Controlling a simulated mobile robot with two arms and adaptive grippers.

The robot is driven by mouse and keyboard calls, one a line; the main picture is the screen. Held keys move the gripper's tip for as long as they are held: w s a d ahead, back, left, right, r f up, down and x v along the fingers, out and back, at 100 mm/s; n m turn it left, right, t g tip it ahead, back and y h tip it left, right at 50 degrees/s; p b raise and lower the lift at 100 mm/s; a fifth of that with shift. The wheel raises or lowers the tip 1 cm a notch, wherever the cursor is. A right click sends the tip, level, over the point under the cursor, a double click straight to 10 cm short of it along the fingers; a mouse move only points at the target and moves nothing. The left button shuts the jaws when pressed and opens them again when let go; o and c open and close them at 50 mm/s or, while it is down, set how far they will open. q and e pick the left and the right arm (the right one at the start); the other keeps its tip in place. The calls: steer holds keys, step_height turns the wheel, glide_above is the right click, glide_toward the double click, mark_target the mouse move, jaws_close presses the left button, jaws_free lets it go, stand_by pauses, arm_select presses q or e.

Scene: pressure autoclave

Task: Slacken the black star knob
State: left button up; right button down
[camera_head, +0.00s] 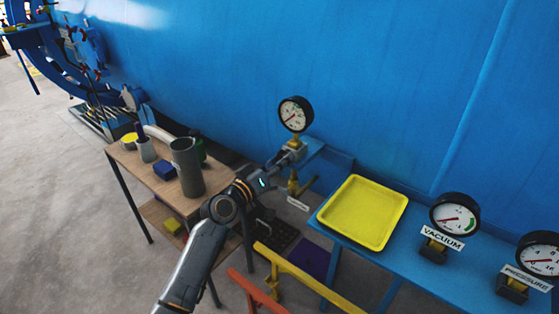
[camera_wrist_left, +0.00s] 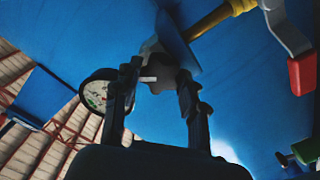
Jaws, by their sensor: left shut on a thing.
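My left gripper (camera_head: 288,156) reaches in just below a round dial gauge (camera_head: 295,113) that stands beside the blue vessel wall. In the left wrist view, the two fingers of the left gripper (camera_wrist_left: 158,85) close around a dark, lobed knob (camera_wrist_left: 160,70), which I take to be the black star knob. It sits under a blue bracket (camera_wrist_left: 178,40). The gauge shows in the left wrist view (camera_wrist_left: 95,95), left of the fingers. In the head view the knob is hidden by the gripper. My right gripper is not in view.
Below the gripper are a brass valve (camera_head: 293,187) and a white tag (camera_head: 298,204). A yellow tray (camera_head: 365,212), a vacuum gauge (camera_head: 455,214) and a pressure gauge (camera_head: 541,260) are on the right. A wooden table (camera_head: 135,166) with containers stands left. A yellow rail (camera_head: 305,278) crosses in front.

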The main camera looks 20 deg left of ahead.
arm_select(q)
steer(key=shift+n+p, duration=3)
steer(key=shift+n, duration=6.7)
steer(key=o, duration=1.2)
steer(key=shift+f, duration=0.1)
steer(key=shift+c, duration=0.2)
steer(key=shift+s, duration=0.1)
steer(key=v, duration=1.2)
